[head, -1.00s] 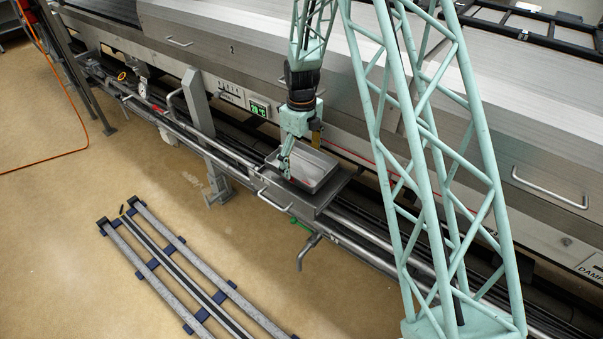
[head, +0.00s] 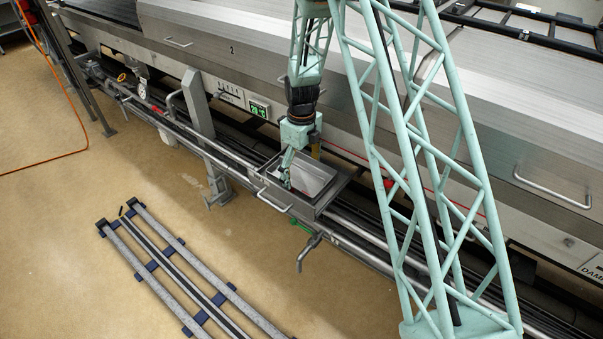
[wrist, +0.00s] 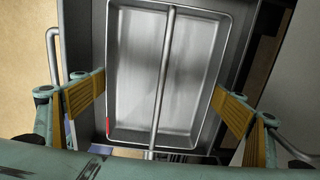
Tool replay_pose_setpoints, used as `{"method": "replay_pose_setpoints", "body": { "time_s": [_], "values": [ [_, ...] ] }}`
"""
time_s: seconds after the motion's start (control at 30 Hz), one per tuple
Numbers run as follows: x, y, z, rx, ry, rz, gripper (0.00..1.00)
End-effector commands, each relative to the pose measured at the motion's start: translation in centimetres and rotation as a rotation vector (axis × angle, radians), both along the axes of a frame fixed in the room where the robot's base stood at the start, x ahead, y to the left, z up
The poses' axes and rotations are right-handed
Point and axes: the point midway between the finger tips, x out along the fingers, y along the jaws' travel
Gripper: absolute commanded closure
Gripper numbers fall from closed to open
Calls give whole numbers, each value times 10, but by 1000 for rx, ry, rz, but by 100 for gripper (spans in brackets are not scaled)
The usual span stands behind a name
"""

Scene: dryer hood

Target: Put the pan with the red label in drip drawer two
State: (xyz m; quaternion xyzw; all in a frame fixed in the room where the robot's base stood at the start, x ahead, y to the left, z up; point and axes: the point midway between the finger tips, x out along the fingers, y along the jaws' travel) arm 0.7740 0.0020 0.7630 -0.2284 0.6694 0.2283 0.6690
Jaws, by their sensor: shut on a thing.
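The grey metal pan (head: 312,178) sits down inside an open drip drawer (head: 328,205), its rim near the drawer's rim. In the wrist view the pan (wrist: 137,60) has a red label (wrist: 108,126) at its lower left edge, and a thin bar (wrist: 166,75) crosses its middle. My gripper (head: 301,170) is shut on the pan, with yellow finger pads at its left and right sides in the wrist view (wrist: 160,98). The drawer wall (wrist: 84,35) shows around the pan. The pan's underside is hidden, and I see no number on the drawer.
The drawer's handle (head: 272,199) faces the floor side. Steel pipes (head: 375,243) and a green-handled valve (head: 300,223) run along the hood's lower edge. A hood panel marked 2 (head: 232,50) is behind.

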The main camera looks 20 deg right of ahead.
Motion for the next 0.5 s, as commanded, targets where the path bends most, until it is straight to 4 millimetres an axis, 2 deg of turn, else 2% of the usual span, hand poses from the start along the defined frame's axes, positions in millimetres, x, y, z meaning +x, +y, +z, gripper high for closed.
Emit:
{"method": "replay_pose_setpoints", "body": {
  "time_s": [0.5],
  "values": [
    [0, 0, -5, 1, -1, 0, 23]
  ]
}}
